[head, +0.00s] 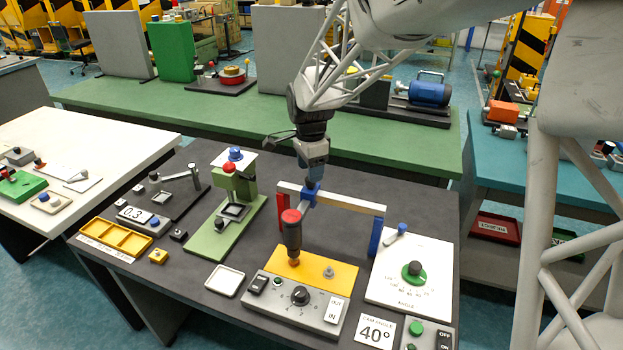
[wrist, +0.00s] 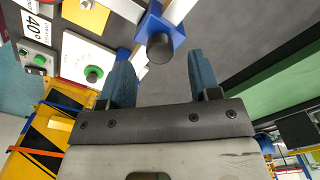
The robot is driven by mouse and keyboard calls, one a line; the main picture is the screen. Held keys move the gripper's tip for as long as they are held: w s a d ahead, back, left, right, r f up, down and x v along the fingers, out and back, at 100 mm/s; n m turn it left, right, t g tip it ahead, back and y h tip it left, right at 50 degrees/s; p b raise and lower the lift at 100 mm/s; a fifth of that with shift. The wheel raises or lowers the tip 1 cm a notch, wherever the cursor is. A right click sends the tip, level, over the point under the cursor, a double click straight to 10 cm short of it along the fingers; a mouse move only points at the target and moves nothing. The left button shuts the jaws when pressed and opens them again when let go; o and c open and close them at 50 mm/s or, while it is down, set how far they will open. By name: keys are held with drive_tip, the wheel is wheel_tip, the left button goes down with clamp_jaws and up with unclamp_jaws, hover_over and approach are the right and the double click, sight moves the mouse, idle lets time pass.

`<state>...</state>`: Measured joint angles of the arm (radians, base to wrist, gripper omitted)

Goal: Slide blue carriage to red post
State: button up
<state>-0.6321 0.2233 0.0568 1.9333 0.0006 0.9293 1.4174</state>
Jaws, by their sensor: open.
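The blue carriage (head: 312,194) sits on the pale crossbar (head: 345,201) of the gate, nearer the red post than the blue post. The red post (head: 283,202) stands at the bar's left end, partly hidden by a red-topped dark cylinder. The blue post (head: 376,236) stands at the right end. In the wrist view, the blue carriage (wrist: 171,30) shows a dark round knob (wrist: 160,47) facing my gripper. My gripper (head: 313,176) is close above and behind the carriage. In the wrist view, my gripper (wrist: 160,62) has its fingers apart, with the knob just beyond the gap between them.
A red-topped dark cylinder (head: 291,225) stands on a yellow plate (head: 315,268) in front of the gate. A white angle panel (head: 412,270) lies right of the blue post, and a green press (head: 231,195) stands to the left. Dark tabletop shows behind the gate.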

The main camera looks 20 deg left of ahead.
sight(310, 190)
drive_tip(key=shift+f, duration=2)
drive_tip(key=shift+c, duration=0.2)
clamp_jaws()
